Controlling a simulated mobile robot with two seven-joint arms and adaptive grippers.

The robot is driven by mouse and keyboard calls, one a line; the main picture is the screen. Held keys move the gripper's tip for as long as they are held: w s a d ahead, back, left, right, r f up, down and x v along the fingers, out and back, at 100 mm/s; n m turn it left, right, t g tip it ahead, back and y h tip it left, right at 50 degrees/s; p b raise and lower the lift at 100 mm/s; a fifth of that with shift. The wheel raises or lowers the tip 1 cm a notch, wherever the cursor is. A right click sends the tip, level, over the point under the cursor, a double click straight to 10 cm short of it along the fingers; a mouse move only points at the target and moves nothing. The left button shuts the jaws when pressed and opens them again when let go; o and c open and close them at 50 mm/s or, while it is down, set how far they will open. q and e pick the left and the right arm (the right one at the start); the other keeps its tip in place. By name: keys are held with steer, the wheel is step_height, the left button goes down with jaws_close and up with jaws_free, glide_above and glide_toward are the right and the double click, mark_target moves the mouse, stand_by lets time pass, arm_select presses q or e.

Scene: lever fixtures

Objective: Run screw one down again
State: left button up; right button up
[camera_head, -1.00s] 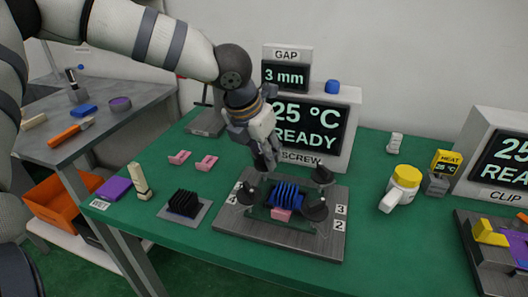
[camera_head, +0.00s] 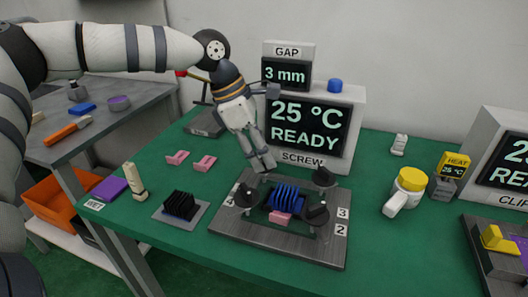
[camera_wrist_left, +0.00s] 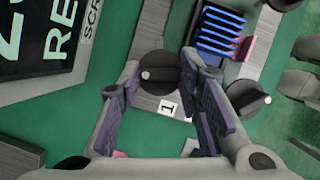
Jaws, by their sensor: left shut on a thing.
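The screw fixture is a grey metal plate (camera_head: 290,250) with black knobs at its corners and a blue-finned heat sink (camera_head: 285,196) with a pink pad in the middle. My left gripper (camera_head: 262,162) reaches down to the plate's back left corner, hiding screw one in the head view. In the left wrist view, the black knob of screw one (camera_wrist_left: 157,70), by the label 1 (camera_wrist_left: 168,107), sits between the fingers, and the gripper is shut on it. Another knob (camera_wrist_left: 247,100) is beside the right finger. My right gripper is not in view.
The screw display (camera_head: 308,130) behind reads 25 °C READY; the gap display (camera_head: 286,73) reads 3 mm. The green table's front is clear.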

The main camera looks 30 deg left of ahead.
arm_select(q)
steer(key=m+g+b, duration=0.1)
steer(key=m, duration=0.2)
steer(key=m+g, duration=0.1)
steer(key=m, duration=0.2)
steer(key=shift+w+f+g+b, duration=0.2)
steer(key=shift+g+b, duration=0.1)
steer(key=shift+b, duration=0.1)
steer(key=m+g, duration=0.1)
steer(key=m, duration=0.2)
steer(key=shift+r+m+b, duration=0.1)
steer(key=shift+m+b, duration=0.3)
steer(key=shift+w+m+g, duration=0.1)
steer(key=shift+m+g, duration=0.4)
steer(key=shift+m, duration=0.8)
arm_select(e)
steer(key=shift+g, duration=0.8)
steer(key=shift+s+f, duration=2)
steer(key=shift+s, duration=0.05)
arm_select(q)
steer(key=shift+r, duration=0.1)
steer(key=o, duration=1.1)
steer(key=shift+o, duration=0.2)
steer(key=v, duration=1.2)
